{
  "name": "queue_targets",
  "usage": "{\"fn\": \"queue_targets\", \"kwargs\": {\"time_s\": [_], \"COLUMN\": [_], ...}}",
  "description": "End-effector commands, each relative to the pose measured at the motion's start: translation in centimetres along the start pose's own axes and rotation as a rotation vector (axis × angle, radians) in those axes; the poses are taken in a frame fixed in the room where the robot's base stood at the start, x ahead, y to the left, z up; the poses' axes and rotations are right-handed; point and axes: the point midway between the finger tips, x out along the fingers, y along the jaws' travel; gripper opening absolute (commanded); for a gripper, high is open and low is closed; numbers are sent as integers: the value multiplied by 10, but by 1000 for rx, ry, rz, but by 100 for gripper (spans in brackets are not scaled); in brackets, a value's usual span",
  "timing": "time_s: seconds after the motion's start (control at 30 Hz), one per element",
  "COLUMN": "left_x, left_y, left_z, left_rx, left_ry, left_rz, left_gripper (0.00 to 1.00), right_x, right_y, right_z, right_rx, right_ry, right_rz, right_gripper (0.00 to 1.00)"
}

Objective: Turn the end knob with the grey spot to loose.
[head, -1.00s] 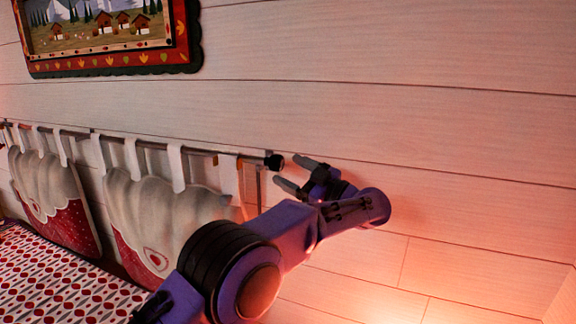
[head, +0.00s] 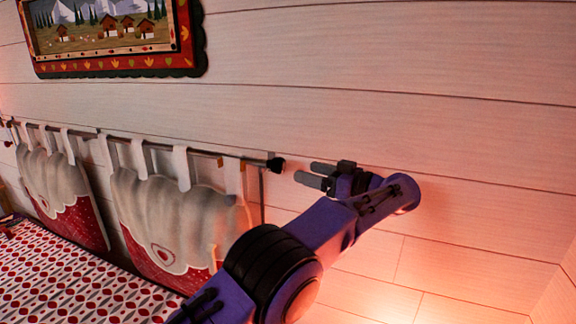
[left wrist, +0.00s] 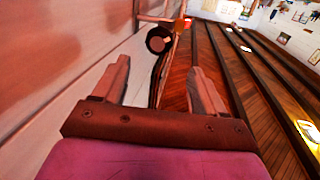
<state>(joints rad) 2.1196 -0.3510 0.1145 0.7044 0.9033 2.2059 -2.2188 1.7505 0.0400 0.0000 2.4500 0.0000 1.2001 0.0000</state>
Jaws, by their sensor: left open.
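The black end knob (head: 276,165) sits on the right end of the dark curtain rod (head: 226,156) along the wall. In the left wrist view the round dark knob (left wrist: 159,40) shows end-on, ahead of and between the fingers; I cannot make out a grey spot on it. My left gripper (head: 307,172) is open and empty, just right of the knob in the head view, its fingers pointing at it with a small gap. It also shows in the left wrist view (left wrist: 158,70) with its fingers well apart. My right gripper is not in view.
Fabric cushions (head: 160,215) hang by loops from the rod above a red-patterned bed (head: 60,280). A framed picture (head: 115,66) hangs above on the plank wall (head: 400,100). The wall right of the knob is bare. The wooden floor (left wrist: 187,60) shows in the left wrist view.

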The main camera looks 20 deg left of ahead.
Motion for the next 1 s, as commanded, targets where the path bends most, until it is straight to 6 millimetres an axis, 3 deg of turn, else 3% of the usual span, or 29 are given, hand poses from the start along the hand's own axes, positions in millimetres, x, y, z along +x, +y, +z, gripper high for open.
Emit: {"fn": "queue_targets", "kwargs": {"time_s": [0.17, 0.4, 0.6, 0.93, 0.97, 1.0], "left_x": [12, 66, 98, 105, 105, 105], "left_y": [0, 0, 1, 1, 1, 1], "left_z": [0, -2, 0, 3, 3, 3], "left_rx": [114, 111, 109, 107, 107, 107], "left_ry": [-10, -10, -9, -7, -7, -7], "left_rz": [1, 0, 2, 4, 4, 4], "left_gripper": [72, 72, 72, 72, 68, 55], "right_x": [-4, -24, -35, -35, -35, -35], "right_y": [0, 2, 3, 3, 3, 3], "right_z": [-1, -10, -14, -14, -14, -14], "right_rx": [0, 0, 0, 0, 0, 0], "right_ry": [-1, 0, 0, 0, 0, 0], "right_rz": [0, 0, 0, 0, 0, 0], "right_gripper": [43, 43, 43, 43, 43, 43]}}
